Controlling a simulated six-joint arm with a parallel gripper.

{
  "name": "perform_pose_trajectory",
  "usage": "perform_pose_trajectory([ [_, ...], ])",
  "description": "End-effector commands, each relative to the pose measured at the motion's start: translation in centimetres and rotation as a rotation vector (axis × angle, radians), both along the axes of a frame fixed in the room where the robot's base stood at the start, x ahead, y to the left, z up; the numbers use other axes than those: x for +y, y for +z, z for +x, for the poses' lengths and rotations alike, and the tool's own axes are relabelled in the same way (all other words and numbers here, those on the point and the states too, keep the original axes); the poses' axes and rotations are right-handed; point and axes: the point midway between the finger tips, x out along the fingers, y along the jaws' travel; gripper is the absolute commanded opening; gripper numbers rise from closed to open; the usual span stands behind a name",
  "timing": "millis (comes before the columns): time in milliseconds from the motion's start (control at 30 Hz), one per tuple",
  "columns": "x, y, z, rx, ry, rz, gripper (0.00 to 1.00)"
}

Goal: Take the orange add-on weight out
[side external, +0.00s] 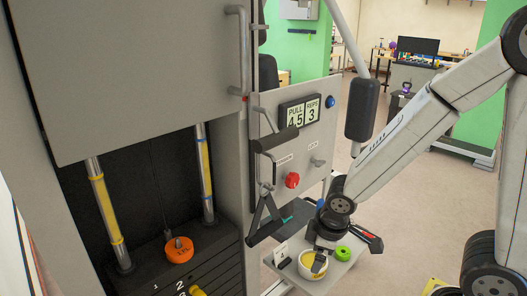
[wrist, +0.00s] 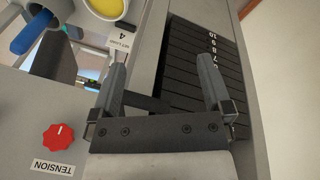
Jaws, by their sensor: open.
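The orange add-on weight (side external: 179,250) sits on top of the black weight stack (side external: 215,262), at the lower left of the side view, between two guide rods. It is out of sight in the wrist view. My gripper (wrist: 162,65) is open, with nothing between its two grey fingers. In the side view it is low over the small shelf, right of the stack and well apart from the orange weight. Its fingertips are hard to make out there. The wrist view shows the numbered side of the stack (wrist: 195,70) beyond the fingers.
A white bowl with yellow inside (side external: 312,264) and a green ring (side external: 343,252) stand on the shelf beside my gripper. A panel (side external: 318,135) with a red knob (side external: 292,180) and handles stands between arm and stack. A grey cover (side external: 130,70) overhangs the stack.

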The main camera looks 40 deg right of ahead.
Motion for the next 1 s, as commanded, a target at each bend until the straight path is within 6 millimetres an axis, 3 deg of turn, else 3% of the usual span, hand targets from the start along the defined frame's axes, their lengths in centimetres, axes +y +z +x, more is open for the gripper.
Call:
perform_pose_trajectory([
  [467, 2.6, -1.5, 0.8, 0.023, 0.515, -0.168, 1.0],
  [767, 4.8, -0.4, 4.9, -0.009, 0.489, -0.15, 1.0],
  [1000, 7.9, 0.8, 8.9, -0.04, 0.468, -0.118, 1.0],
])
